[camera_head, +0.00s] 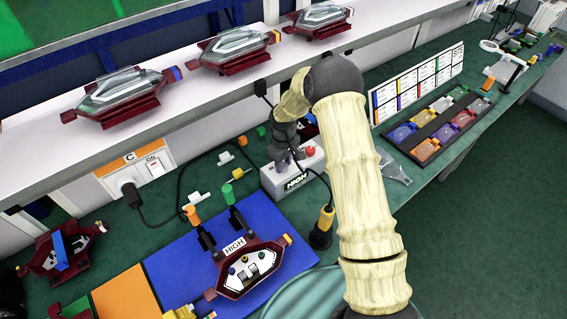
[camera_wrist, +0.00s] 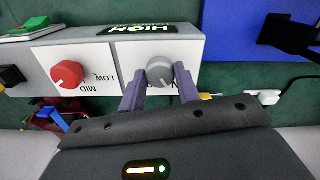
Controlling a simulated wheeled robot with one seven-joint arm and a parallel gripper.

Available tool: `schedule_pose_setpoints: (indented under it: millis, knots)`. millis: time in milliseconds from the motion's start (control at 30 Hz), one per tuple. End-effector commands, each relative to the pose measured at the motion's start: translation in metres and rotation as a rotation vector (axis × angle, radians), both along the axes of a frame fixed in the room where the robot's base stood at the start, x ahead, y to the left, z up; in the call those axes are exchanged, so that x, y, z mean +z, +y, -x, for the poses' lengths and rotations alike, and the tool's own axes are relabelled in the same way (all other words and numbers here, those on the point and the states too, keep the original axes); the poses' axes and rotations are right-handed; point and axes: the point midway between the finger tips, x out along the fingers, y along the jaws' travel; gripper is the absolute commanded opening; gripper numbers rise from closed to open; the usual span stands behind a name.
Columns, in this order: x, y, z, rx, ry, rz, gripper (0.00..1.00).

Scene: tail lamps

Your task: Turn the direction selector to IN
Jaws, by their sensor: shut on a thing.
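A white control box (camera_head: 272,180) stands on the green bench, with a lit HIGH display (camera_head: 296,183) on its front. In the wrist view the box (camera_wrist: 110,58) carries a grey knob (camera_wrist: 160,71) and a red knob (camera_wrist: 67,74) marked LOW and MID. My gripper (camera_wrist: 159,86) has its two purple fingers on either side of the grey knob and is shut on it. The grey knob's lettering is mostly hidden by the fingers, so its setting cannot be read. In the head view my gripper (camera_head: 286,158) reaches down onto the box and hides the grey knob.
A blue mat (camera_head: 185,262) in front holds a dark red lamp (camera_head: 250,268) with a HIGH tag. A black cable runs from a wall socket (camera_head: 130,190). Several lamps line the shelf (camera_head: 40,148) above.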

Motion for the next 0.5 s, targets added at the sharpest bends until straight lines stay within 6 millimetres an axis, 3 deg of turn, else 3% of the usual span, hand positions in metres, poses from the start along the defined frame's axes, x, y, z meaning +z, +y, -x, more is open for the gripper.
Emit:
schedule_pose_setpoints:
  millis: [333,367,433,500]
  knots:
    - [0.0007,-0.0013,-0.0006,0.004,-0.001,0.001,0.09]
    - [0.0007,-0.0013,-0.0007,0.004,-0.001,0.001,0.38]
    - [0.0007,-0.0013,-0.0007,0.004,-0.001,0.001,0.52]
    - [0.0005,-0.0011,-0.0006,0.003,-0.001,0.001,0.54]
